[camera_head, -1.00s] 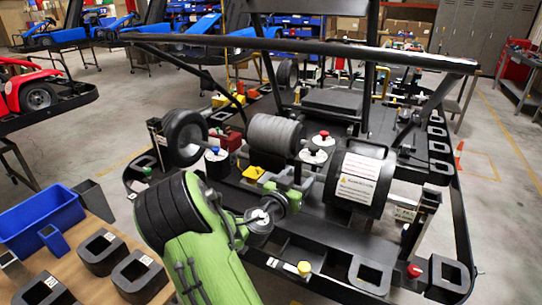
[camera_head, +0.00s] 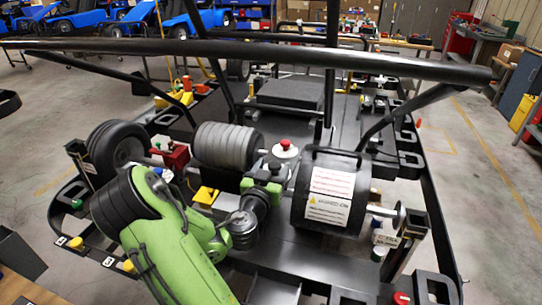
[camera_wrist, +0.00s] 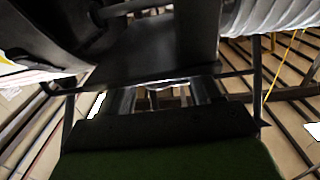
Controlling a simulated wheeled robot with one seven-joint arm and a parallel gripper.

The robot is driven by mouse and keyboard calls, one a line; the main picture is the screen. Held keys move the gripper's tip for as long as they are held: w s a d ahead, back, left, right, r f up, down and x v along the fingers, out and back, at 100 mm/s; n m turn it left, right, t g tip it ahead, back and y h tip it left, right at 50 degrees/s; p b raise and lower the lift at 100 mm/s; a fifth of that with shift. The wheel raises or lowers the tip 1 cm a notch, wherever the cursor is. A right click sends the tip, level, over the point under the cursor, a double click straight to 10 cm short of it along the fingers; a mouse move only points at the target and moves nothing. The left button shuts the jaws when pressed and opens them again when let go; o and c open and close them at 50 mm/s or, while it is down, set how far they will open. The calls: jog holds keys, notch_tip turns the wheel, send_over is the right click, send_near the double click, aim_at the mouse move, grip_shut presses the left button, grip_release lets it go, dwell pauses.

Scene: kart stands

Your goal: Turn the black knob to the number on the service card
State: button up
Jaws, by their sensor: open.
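My gripper (camera_wrist: 162,97) shows in the wrist view as two pale grey fingers standing apart beyond a dark plate, with nothing clearly held between them. In the head view my green arm reaches over the kart and its wrist ends between the grey ribbed cylinder and the black drum, beside a white disc with a red knob (camera_head: 284,145). I cannot make out the black knob; my wrist hides part of that spot. White printed labels (camera_head: 331,193) are on the black drum (camera_head: 366,200); their text is too small to read, and I cannot tell whether either is the service card.
The grey ribbed cylinder (camera_head: 226,146) and a black tyre (camera_head: 117,149) stand left of my wrist. A dark bar (camera_head: 250,50) crosses above the kart. A red box (camera_head: 170,156) and yellow block (camera_head: 205,195) are nearby. Open floor lies at right.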

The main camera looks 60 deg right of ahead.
jog(key=shift+d, duration=0.15)
jog(key=shift+s+a+r, duration=0.15)
jog(key=shift+a, duration=0.1)
jog(key=shift+c, duration=0.4)
jog(key=shift+d, duration=0.1)
jog(key=c, duration=0.9)
jog(key=shift+c, duration=0.2)
